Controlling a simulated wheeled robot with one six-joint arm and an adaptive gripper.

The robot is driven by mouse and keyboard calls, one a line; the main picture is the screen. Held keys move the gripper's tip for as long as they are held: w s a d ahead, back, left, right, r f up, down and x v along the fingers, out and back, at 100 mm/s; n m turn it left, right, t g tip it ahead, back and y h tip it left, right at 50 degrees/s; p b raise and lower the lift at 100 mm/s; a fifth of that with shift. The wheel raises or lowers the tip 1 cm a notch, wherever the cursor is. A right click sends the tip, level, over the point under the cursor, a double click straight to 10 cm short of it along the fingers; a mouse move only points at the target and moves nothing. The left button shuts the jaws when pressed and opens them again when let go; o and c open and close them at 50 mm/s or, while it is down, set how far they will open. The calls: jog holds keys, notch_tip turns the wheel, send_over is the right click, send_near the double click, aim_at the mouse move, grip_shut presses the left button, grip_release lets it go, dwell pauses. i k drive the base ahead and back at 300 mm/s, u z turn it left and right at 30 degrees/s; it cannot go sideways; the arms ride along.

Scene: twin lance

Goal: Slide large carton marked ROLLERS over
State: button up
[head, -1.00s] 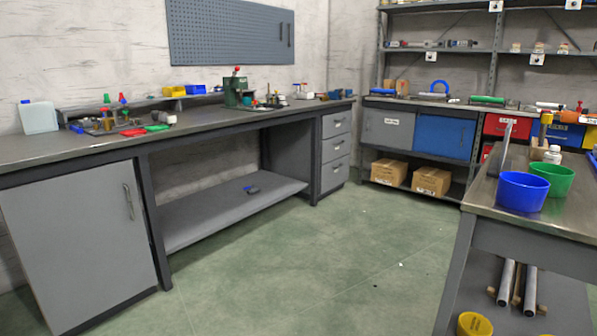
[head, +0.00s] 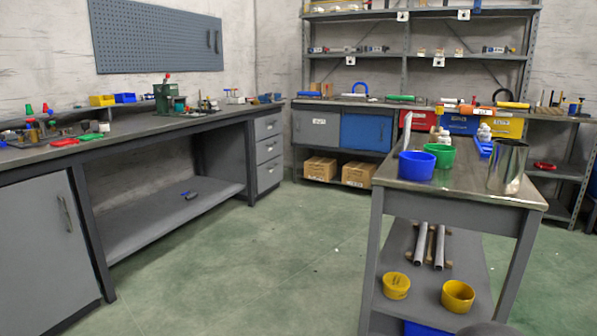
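Two brown cardboard cartons sit side by side on the low shelf under the back bench in the head view, the left carton (head: 320,169) and the right carton (head: 359,173). Both have dark print on the front, too small to read, so I cannot tell which one is marked ROLLERS. They are far off across the floor, with a small gap between them. My gripper is not in view.
Open green floor (head: 250,262) lies between me and the cartons. The long workbench (head: 130,128) lines the left. A metal table (head: 440,190) stands at the right, with a blue bowl (head: 416,166), a green bowl (head: 440,155) and a metal container (head: 507,165).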

aim_at(322, 169)
jog(key=u, duration=0.55)
jog(key=i, duration=4)
jog(key=z, duration=1.35)
jog(key=i, duration=3.35)
jog(key=u, duration=0.3)
